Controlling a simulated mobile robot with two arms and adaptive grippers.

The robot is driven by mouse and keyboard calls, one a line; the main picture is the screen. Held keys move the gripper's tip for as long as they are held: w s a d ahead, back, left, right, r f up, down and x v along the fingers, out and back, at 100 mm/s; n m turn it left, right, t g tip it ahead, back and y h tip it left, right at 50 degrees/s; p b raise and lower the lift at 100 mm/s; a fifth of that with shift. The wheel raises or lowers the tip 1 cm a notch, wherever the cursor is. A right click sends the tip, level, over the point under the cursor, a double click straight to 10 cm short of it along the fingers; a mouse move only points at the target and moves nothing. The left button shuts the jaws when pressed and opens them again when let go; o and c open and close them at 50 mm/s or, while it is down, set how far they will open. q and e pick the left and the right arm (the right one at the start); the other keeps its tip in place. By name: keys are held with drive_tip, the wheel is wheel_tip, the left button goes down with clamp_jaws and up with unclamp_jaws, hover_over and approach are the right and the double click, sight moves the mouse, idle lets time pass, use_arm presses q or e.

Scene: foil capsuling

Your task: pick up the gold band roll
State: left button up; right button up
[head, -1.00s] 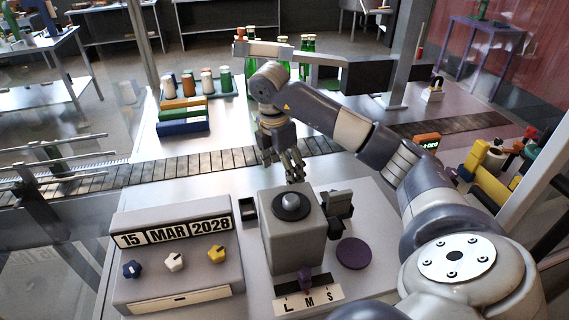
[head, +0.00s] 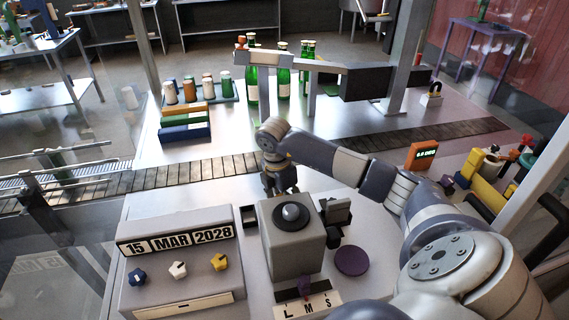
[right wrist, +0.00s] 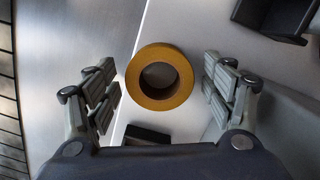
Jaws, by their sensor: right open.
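The gold band roll (right wrist: 136,92) shows in the right wrist view as a yellow-gold ring lying on the pale surface, centred between the fingers. My right gripper (right wrist: 160,93) is open, one finger on each side of the roll and apart from it. In the head view my right gripper (head: 281,184) points down just behind the grey machine block, and the roll is hidden there. My left gripper is not in view.
The grey block (head: 290,245) with a round knob stands right in front of the gripper. A date box (head: 175,255) is left, a purple disc (head: 352,261) right. A conveyor (head: 190,171) runs behind. A small black tray (head: 249,215) lies beside the block.

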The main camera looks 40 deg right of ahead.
drive_tip(key=c, duration=1.1)
drive_tip(key=shift+r, duration=0.1)
drive_tip(key=shift+c, duration=0.2)
